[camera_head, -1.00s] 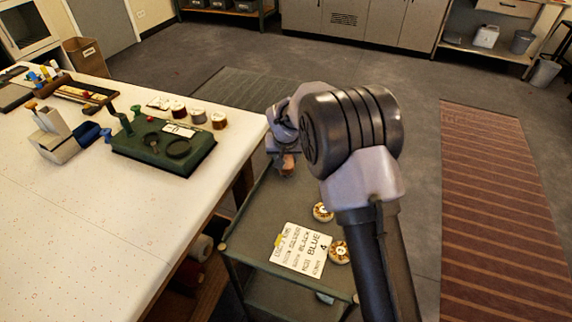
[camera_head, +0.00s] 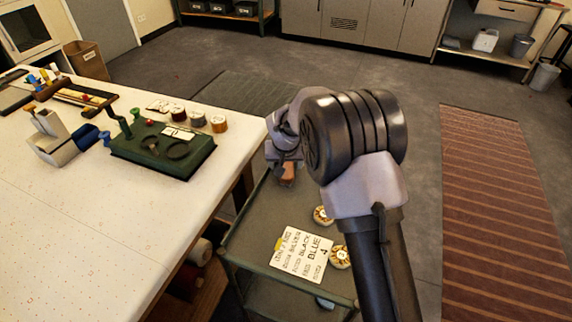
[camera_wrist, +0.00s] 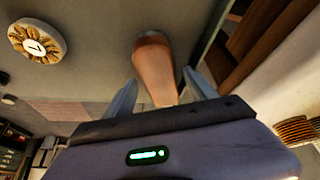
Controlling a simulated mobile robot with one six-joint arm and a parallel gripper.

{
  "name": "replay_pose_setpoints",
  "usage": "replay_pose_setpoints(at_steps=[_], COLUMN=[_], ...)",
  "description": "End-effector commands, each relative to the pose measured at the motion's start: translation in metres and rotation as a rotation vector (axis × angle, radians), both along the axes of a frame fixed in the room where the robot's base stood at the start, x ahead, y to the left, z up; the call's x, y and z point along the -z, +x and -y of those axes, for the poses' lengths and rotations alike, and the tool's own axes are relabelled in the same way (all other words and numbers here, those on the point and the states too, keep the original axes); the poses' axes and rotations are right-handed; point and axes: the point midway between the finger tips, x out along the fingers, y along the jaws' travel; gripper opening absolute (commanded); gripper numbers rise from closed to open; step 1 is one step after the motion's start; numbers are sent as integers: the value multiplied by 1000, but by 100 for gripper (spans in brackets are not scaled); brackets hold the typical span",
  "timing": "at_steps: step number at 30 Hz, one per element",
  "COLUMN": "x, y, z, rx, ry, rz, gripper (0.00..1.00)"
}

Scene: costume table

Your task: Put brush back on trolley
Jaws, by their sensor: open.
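The brush shows in the wrist view as a rounded tan-brown wooden piece (camera_wrist: 155,65) between my fingers; its other end is hidden by my gripper's body. In the head view it is a small brown piece (camera_head: 288,175) at the far end of the green trolley (camera_head: 255,228). My gripper (camera_wrist: 160,90) is open, one finger on each side of the brush, with a visible gap at least on the left. The gripper is over the trolley's far end. I cannot tell for sure whether the brush touches the trolley top.
A lettered card (camera_head: 301,253) and two round numbered tins, one near (camera_head: 340,257) and one farther (camera_head: 323,215), lie on the trolley. The white table (camera_head: 110,220) stands close at left, with a green tray (camera_head: 163,149) and spools. Open floor and a striped rug lie right.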

Motion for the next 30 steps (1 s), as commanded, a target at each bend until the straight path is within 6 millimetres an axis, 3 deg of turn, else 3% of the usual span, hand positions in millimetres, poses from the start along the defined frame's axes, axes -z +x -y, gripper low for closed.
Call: replay_pose_setpoints(at_steps=[1,6,12,17,20,23,25,27,30], x=[-19,-63,-89,-95,-131,-194,-231,-254,-263], y=[-5,-25,-39,-42,-62,-120,-177,-238,-314], z=[0,-1,-1,1,18,51,73,88,97], rx=[0,0,0,4,40,117,173,222,271], ry=[1,1,1,2,25,77,127,182,256], rz=[3,2,1,1,10,18,24,31,43], gripper=[65,65,65,65,65,65,65,65,65])
